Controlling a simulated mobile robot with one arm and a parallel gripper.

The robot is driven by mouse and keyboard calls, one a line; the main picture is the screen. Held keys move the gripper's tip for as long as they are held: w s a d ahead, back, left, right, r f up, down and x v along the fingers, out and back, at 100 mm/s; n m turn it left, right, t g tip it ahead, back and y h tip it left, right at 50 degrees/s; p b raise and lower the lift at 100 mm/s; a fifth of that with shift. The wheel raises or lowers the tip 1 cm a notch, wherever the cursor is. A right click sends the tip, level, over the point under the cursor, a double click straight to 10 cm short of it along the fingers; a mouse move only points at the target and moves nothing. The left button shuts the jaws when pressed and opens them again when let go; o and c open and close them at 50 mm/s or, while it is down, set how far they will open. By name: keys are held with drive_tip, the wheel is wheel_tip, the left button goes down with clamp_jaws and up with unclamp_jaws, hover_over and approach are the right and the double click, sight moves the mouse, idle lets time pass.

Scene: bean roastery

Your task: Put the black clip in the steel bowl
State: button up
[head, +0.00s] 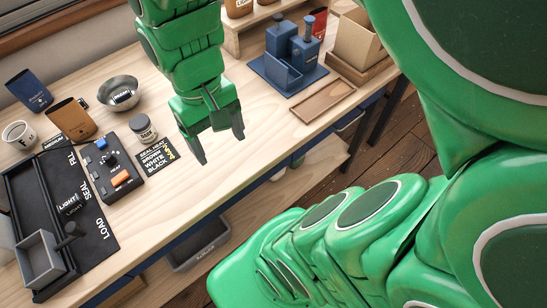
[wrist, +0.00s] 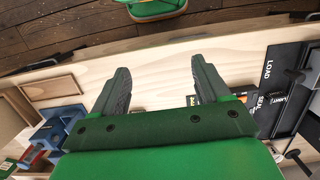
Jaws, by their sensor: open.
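The steel bowl (head: 106,88) stands on the wooden workbench at the left, behind the control box. A small black piece with white lettering (head: 122,97) lies inside the bowl; it looks like the black clip, but its lettering is too small to read. My gripper (head: 219,147) is open and empty, pointing down above the bench to the right of the bowl and apart from it. In the wrist view my gripper (wrist: 161,64) shows two spread fingers with bare bench between them. The bowl is not visible in the wrist view.
Near the bowl are a labelled jar (head: 143,130), a printed card (head: 170,158), a control box (head: 127,187), a brown pouch (head: 72,117), a blue pouch (head: 30,91) and a cup (head: 19,135). A blue stand (head: 285,72) and wooden tray (head: 324,100) are right. The bench middle is clear.

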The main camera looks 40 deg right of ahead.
drive_tip(key=s, duration=0.3)
drive_tip(key=s+d+f, duration=0.1)
drive_tip(key=s, duration=0.1)
drive_tip(key=shift+s+f, duration=0.1)
drive_tip(key=shift+s, duration=0.15)
